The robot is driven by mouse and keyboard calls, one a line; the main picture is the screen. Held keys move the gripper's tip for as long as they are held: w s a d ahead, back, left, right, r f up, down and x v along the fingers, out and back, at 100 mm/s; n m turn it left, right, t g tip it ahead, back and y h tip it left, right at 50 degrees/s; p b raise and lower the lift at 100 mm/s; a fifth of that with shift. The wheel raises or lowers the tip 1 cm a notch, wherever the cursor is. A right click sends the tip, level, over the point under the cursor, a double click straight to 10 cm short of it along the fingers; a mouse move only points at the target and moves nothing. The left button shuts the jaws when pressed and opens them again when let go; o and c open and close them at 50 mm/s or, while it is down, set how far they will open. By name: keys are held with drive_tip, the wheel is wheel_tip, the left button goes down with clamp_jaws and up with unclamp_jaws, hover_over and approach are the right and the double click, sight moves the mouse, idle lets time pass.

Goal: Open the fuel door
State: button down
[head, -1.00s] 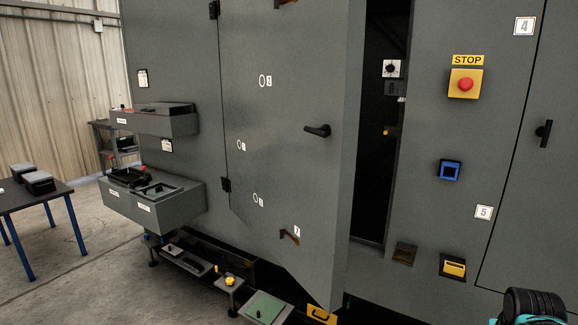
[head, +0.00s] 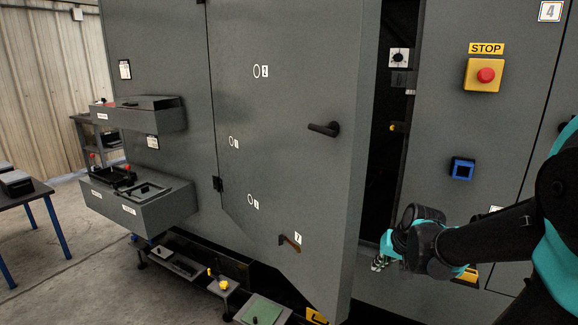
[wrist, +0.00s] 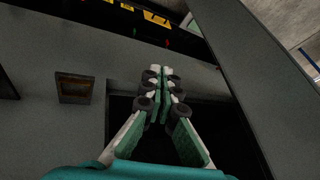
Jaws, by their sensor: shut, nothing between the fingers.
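A large grey door (head: 280,170) with a black lever handle (head: 325,129) stands ajar on the grey enclosure. It is hinged on its left, and a dark gap (head: 390,120) shows at its right edge. No label naming it as the fuel door can be read. My gripper (head: 379,263) is low in front of the gap, just right of the door's free edge. In the wrist view my gripper (wrist: 164,72) has its fingers together with nothing between them. A grey panel edge (wrist: 240,75), likely the door's, runs along the right there, apart from the fingers.
Right of the gap are a red stop button (head: 485,75) on a yellow box and a blue square frame (head: 462,169). Grey ledges (head: 140,205) jut out at the left. Low pedestals (head: 262,310) stand before the door. A brown recess (wrist: 74,88) shows in the wrist view.

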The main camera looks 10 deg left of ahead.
drive_tip(key=w+a+r+m+g+y, duration=0.1)
drive_tip(key=w+a+r+y, duration=0.4)
drive_tip(key=w+a+r, duration=0.15)
drive_tip(key=n+g+y, duration=0.2)
drive_tip(key=g+y, duration=0.2)
drive_tip(key=y, duration=0.6)
approach(293, 166)
drive_tip(key=w+d, duration=0.4)
drive_tip(key=d, duration=0.3)
drive_tip(key=shift+s+a+f, duration=0.1)
drive_tip(key=shift+s+a, duration=0.45)
drive_tip(key=shift+a, duration=1.6)
drive_tip(key=shift+s+a, duration=0.5)
drive_tip(key=shift+a, duration=1.65)
drive_tip(key=shift+s+a+f, duration=0.1)
drive_tip(key=shift+s+a, duration=0.45)
drive_tip(key=shift+a, duration=1.6)
